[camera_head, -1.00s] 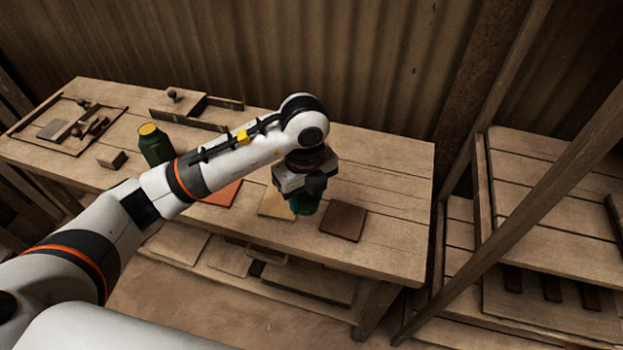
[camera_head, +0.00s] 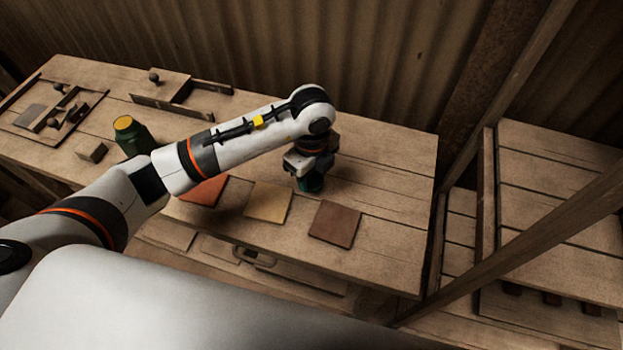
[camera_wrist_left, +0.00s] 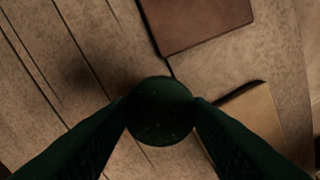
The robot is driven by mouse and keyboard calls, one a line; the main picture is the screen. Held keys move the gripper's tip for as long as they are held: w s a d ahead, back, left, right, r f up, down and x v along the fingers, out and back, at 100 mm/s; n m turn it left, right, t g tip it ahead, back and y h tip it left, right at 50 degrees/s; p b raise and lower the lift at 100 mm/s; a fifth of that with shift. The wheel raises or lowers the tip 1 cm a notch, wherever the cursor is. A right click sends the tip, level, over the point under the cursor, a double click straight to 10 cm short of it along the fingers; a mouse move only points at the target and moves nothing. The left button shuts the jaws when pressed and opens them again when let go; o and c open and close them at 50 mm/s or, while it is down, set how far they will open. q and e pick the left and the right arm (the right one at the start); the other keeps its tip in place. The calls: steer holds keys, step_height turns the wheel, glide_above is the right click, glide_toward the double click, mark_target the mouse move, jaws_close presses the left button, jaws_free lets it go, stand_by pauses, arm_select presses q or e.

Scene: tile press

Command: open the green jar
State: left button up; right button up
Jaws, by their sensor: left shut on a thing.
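A dark green jar (camera_head: 133,137) with a yellow-orange round top stands upright on the bench, left of my left forearm. I cannot tell whether that top is a lid or the contents. My left gripper (camera_head: 309,180) is shut on a dark green round piece (camera_wrist_left: 160,112), well to the right of the jar. The piece shows as a flat disc between both fingers in the left wrist view. Its lower part shows under the gripper in the head view. I cannot tell whether it touches the bench. My right gripper is out of view.
Red (camera_head: 204,190), yellow (camera_head: 267,202) and brown (camera_head: 335,223) tiles lie along the bench (camera_head: 390,245) front. A small wooden block (camera_head: 91,151) is left of the jar. A wooden press (camera_head: 172,88) and tray (camera_head: 27,138) are further back. Bench right of the gripper is clear.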

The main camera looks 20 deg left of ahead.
mark_target(312, 179)
arm_select(q)
step_height(312, 179, down, 3)
steer(key=shift+r, duration=0.2)
steer(key=shift+f, duration=0.25)
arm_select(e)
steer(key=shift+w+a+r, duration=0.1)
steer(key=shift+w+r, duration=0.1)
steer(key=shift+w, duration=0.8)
arm_select(q)
steer(key=shift+f, duration=0.1)
steer(key=o, duration=1.1)
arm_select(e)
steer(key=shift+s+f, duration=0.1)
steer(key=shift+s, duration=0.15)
arm_select(q)
step_height(312, 179, up, 12)
steer(key=b, duration=0.1)
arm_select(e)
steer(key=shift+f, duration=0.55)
